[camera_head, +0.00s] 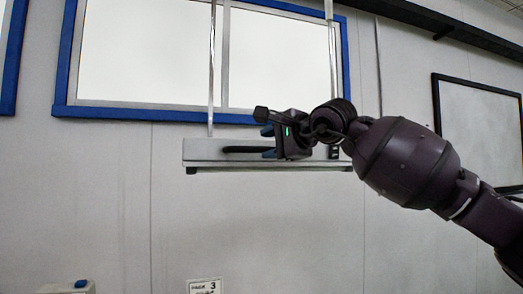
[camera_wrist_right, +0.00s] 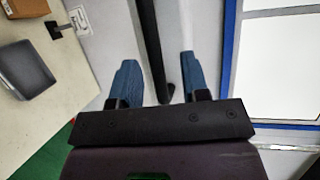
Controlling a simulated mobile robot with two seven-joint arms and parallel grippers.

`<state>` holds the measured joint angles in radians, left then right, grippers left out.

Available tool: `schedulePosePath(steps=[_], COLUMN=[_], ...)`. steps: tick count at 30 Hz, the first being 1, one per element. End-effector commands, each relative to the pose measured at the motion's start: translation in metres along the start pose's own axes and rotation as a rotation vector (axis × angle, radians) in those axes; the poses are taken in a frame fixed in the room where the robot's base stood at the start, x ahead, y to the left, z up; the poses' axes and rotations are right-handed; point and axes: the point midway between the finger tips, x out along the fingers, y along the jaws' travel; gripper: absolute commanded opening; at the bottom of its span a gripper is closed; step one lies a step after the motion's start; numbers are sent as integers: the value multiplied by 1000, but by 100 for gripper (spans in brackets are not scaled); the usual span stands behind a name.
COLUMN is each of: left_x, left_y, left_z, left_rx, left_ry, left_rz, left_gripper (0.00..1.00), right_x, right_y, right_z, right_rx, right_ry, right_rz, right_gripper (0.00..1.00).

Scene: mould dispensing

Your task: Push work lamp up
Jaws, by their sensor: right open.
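The work lamp (camera_head: 205,152) is a long pale bar hung level on two thin rods in front of the window. A dark handle (camera_head: 240,150) runs along its front. My right gripper (camera_head: 266,142) is at the lamp's front, right of centre, with its blue fingers pointing left. In the right wrist view my right gripper (camera_wrist_right: 158,72) is open, and a dark bar (camera_wrist_right: 150,40), seemingly the handle, shows between the two fingers. I cannot tell whether either finger touches it. My left gripper is not in view.
A blue-framed window (camera_head: 150,55) is behind the lamp. A dark-framed board (camera_head: 482,125) hangs at the right. The wall below the lamp is clear apart from a small sign (camera_head: 205,287). In the wrist view a table (camera_wrist_right: 70,70) holds a cardboard box (camera_wrist_right: 22,28) and a grey device (camera_wrist_right: 22,68).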

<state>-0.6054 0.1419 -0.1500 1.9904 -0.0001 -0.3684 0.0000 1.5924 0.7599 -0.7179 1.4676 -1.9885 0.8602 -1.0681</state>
Motion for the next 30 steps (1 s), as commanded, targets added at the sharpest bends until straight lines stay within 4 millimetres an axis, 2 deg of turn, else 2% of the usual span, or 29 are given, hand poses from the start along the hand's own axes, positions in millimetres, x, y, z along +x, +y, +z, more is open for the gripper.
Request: schedulePosePath(steps=[6, 12, 18, 30], left_x=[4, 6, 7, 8], left_y=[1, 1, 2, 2], left_z=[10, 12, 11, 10], left_rx=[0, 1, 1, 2], left_ry=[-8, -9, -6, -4], left_rz=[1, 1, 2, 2], left_gripper=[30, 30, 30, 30], right_x=[-40, -63, -70, -70], right_y=[1, 0, -1, -1], right_z=[-1, 0, 0, 0], right_rx=[-1, -1, -1, -1], right_ry=[1, 0, 0, 0], right_rz=[-2, -3, -3, -3], right_gripper=[42, 42, 42, 42])
